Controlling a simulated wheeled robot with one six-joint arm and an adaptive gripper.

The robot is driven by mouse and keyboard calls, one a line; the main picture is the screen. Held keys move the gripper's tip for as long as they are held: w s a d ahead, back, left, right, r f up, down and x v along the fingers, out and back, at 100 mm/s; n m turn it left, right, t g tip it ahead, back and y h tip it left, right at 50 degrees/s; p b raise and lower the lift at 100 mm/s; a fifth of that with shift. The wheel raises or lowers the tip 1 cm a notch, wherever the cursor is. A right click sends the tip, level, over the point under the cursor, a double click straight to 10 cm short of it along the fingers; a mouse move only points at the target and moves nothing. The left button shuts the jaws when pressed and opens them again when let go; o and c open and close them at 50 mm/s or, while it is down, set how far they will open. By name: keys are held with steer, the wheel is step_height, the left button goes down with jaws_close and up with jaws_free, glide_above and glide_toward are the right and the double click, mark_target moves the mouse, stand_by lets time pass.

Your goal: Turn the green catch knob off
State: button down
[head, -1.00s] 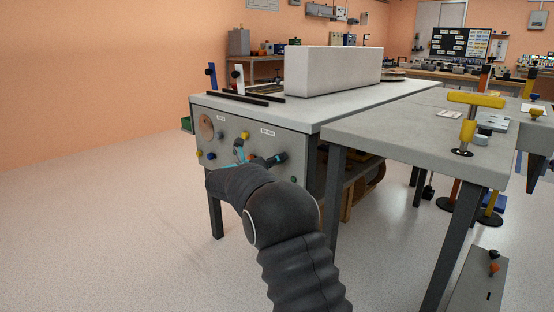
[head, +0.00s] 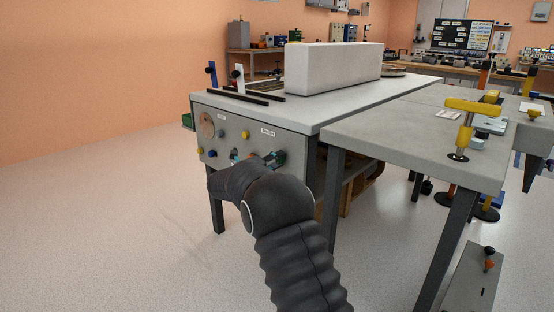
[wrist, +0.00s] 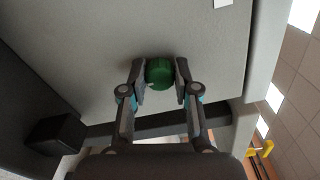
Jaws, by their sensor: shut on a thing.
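The green catch knob (wrist: 159,72) is a round, ridged knob on the grey front panel (wrist: 90,50) of the bench. In the wrist view my gripper (wrist: 160,82) has one finger on each side of it and is shut on it. In the head view my gripper (head: 255,157) is at the lower right part of the panel (head: 230,146), mostly behind my arm. The green knob is hidden there.
Other knobs sit on the panel, among them a yellow one (head: 245,134) and a blue one (head: 212,153). A white block (head: 330,68) stands on the bench top. A grey table (head: 415,140) with a yellow-handled clamp (head: 466,125) adjoins at the right.

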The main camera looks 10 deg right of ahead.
stand_by(0.4)
steer(key=c, duration=0.9)
jaws_free()
steer(key=shift+o, duration=0.2)
steer(key=shift+a, duration=0.1)
steer(key=v, duration=1.2)
